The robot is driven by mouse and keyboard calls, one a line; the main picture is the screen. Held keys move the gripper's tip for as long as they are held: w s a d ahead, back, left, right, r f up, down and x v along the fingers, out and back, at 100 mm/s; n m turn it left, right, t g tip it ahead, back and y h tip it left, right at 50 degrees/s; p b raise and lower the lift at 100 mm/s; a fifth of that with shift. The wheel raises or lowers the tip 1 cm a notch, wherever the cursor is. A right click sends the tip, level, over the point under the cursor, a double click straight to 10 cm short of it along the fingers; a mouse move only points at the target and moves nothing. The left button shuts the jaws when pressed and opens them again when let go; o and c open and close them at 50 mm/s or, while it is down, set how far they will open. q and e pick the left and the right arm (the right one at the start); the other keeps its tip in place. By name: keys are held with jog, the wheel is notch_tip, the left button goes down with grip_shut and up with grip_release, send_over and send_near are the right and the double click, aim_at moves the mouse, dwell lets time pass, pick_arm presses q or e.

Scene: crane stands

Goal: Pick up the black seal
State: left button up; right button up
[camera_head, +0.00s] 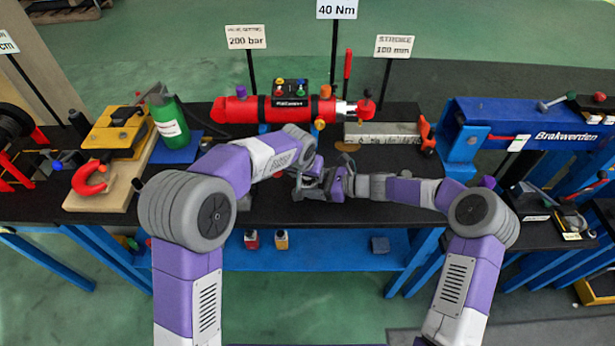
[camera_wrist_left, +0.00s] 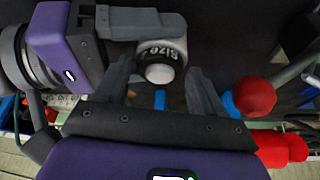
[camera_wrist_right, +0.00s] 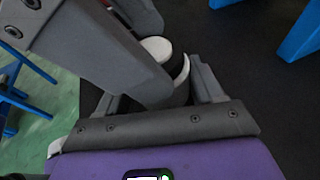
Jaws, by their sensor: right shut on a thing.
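The black seal (camera_wrist_left: 160,52) shows in the left wrist view as a black lettered band on a white, round-ended piece. In the right wrist view, the black seal (camera_wrist_right: 180,85) shows as a dark cylinder with a white top, partly hidden by a grey finger. My right gripper (camera_head: 312,182) is shut on it; in the left wrist view its finger lies along the far side. My left gripper (camera_wrist_left: 160,95) is open, its fingers either side of the piece with gaps. In the head view, the left gripper (camera_head: 308,160) meets the right one over the bench, and the arms hide the seal.
A red cylinder (camera_head: 240,110) lies along the back of the black bench (camera_head: 270,205), with sign posts behind. A green can (camera_head: 172,122) and yellow block (camera_head: 115,132) stand at left. A blue crane arm (camera_head: 510,120) stands at right. Bare bench top lies below the grippers.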

pick_arm(q)
jog(key=c, duration=0.8)
pick_arm(e)
jog(key=o, duration=1)
pick_arm(q)
notch_tip(320, 180, up, 10)
jog(key=shift+c, duration=0.2)
pick_arm(e)
jog(key=shift+o, duration=0.2)
jog(key=v, duration=1.2)
jog(key=shift+s, duration=0.1)
